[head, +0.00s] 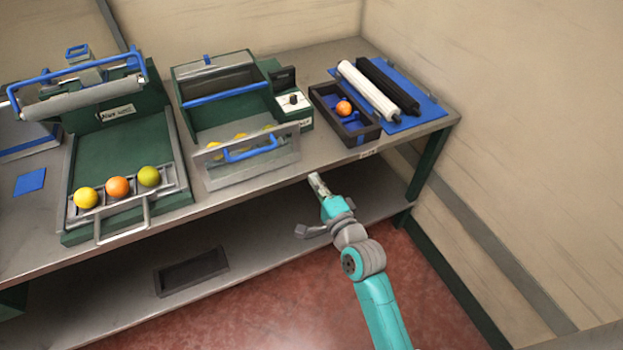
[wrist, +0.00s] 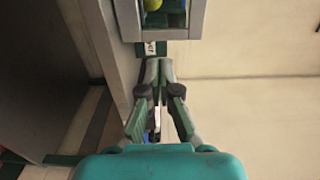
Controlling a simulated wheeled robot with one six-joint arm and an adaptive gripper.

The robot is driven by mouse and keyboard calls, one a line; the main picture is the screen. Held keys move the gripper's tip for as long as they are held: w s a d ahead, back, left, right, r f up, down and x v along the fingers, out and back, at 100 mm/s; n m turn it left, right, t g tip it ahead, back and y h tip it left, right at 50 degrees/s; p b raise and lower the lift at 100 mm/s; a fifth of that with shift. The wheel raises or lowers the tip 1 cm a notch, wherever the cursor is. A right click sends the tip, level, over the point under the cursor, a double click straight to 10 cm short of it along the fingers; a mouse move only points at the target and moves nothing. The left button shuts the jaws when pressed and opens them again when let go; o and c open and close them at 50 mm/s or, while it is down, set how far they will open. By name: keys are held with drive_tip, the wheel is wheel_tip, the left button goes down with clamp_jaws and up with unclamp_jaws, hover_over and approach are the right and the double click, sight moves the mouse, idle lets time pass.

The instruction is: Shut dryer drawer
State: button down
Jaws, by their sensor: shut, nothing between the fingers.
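The dryer is the dark green machine (head: 213,72) in the middle of the bench. Its drawer (head: 225,175) is pulled out towards the front, with a pale see-through front and a blue handle (head: 252,147). Yellow fruit shows inside the drawer. My gripper (head: 316,180) is to the right of the drawer front, near the bench's front edge, apart from the handle. In the wrist view my gripper's fingers (wrist: 154,70) are together and empty. A grey-walled box with a yellow-green fruit (wrist: 152,4) shows ahead of them, probably the drawer.
Left stands a green machine with a roller (head: 80,100) and a tray of three fruits (head: 118,186). Right of the dryer are a dark crate (head: 366,136) with an orange (head: 344,108), and a blue mat (head: 420,115) with two rollers. A dark tray (head: 192,272) lies on the lower shelf.

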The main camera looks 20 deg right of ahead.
sight(294, 146)
drive_tip(key=w, duration=1.1)
drive_tip(key=shift+w+d, duration=0.1)
drive_tip(key=shift+w, duration=0.15)
